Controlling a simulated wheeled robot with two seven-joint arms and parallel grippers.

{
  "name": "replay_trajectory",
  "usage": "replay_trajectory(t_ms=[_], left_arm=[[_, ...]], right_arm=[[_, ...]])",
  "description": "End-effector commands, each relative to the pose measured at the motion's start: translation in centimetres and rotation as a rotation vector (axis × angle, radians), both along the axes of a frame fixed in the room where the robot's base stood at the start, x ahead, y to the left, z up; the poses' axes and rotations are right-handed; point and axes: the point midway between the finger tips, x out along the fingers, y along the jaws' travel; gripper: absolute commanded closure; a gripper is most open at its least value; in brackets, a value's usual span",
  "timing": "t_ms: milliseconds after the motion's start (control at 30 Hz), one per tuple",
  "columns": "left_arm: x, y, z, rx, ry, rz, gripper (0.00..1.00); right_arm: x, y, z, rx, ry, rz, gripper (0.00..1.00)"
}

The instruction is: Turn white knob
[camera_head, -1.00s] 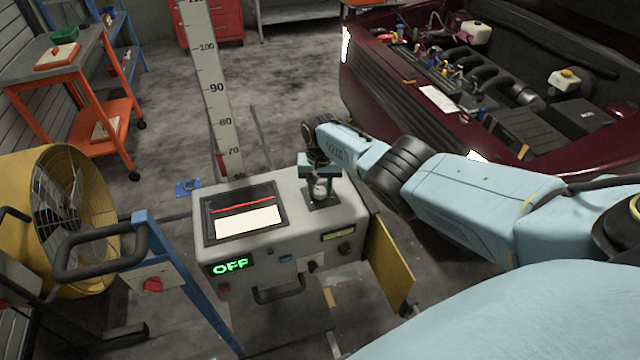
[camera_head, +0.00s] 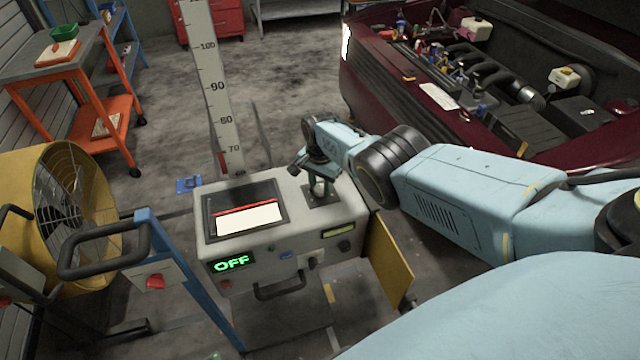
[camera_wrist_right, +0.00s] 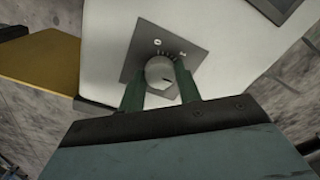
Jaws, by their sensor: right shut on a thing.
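The white knob (camera_wrist_right: 159,73) shows in the right wrist view as a round, pale dial with a small dark mark near its lower right. It sits on a square dark plate (camera_wrist_right: 140,50) with scale ticks, on top of the light grey console (camera_head: 352,200). My right gripper (camera_wrist_right: 161,76) is shut on the knob, with one green finger on each side. In the head view the right gripper (camera_head: 319,187) stands over the plate and hides most of the knob. The console's green display (camera_head: 231,263) reads OFF. My left gripper is not in view.
The console also has a screen (camera_head: 245,218) and a front handle (camera_head: 280,291). A yellow panel (camera_head: 388,262) stands out at its right. A yellow fan (camera_head: 65,215) and a blue frame (camera_head: 185,275) are at left. A dark red car (camera_head: 375,75) is behind my right arm.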

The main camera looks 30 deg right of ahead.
Motion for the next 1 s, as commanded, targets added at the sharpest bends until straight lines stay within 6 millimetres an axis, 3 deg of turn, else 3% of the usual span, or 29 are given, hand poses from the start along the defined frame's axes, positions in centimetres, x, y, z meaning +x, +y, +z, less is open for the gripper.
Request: replay_trajectory(t_ms=[400, 433, 600, 1000], left_arm=[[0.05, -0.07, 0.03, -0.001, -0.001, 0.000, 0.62], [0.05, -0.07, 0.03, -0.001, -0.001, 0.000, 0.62], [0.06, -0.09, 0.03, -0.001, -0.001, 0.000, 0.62], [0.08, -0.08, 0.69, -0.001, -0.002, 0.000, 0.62]], right_arm=[[0.23, -0.15, 0.25, -0.003, -0.007, -0.007, 0.89], [0.23, -0.15, 0.25, -0.003, -0.007, -0.007, 0.65], [0.16, -0.11, 0.18, -0.002, -0.004, -0.007, 0.45], [0.07, -0.05, 0.79, -0.001, -0.003, -0.006, 0.45]])
